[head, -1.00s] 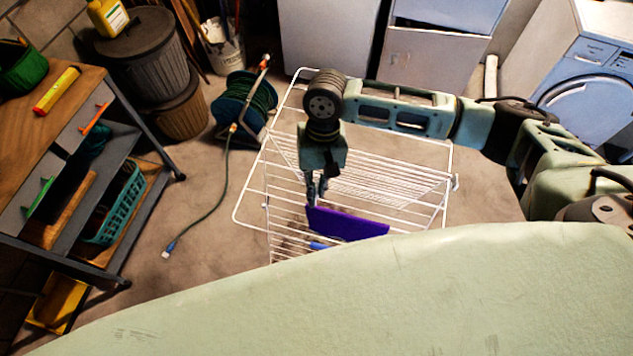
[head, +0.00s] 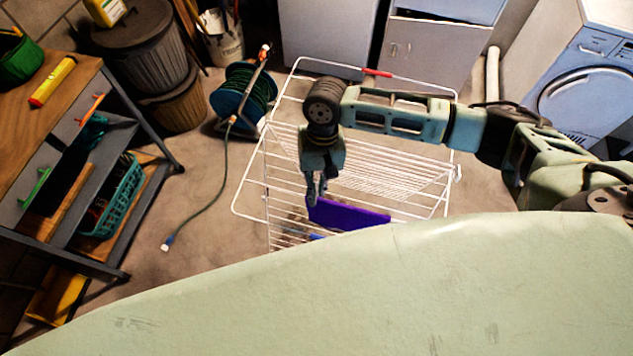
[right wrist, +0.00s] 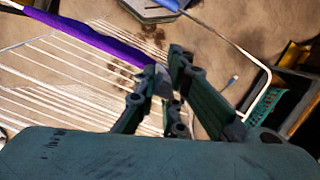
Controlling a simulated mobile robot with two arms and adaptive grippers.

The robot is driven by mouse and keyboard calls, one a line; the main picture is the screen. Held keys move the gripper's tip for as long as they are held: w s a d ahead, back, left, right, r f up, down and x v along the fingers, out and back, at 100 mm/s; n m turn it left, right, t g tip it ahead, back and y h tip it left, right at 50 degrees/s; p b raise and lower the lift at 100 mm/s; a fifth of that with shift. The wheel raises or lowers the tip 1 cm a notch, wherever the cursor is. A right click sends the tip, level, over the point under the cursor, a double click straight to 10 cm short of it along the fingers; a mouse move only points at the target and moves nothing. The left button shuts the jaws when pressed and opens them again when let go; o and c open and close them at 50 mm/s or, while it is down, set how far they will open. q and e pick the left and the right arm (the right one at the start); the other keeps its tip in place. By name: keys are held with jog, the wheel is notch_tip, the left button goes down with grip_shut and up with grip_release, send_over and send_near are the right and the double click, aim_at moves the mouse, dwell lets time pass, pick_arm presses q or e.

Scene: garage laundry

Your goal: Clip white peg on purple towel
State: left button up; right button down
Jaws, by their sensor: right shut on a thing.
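The purple towel (head: 352,216) hangs over a rail at the near side of the white drying rack (head: 243,185). In the right wrist view the towel (right wrist: 85,36) runs as a narrow band toward my fingertips. My right gripper (head: 316,202) points down at the towel's left end; in the right wrist view its fingers (right wrist: 166,74) are close together at that end. They are shut on a small greyish piece, seemingly the white peg, mostly hidden between the fingers. I cannot tell whether it grips the towel. My left gripper is not in view.
A wooden-topped workbench (head: 55,105) with shelves stands at left. A hose reel (head: 243,95) stands behind the rack's left side, its hose on the floor. A red item (head: 377,72) is on the rack's far rail. A washing machine (head: 590,90) stands at right.

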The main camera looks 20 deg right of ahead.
jog(key=shift+f, duration=1.55)
jog(key=c, duration=1.8)
grip_release()
jog(key=shift+o, duration=0.2)
jog(key=v, duration=1.2)
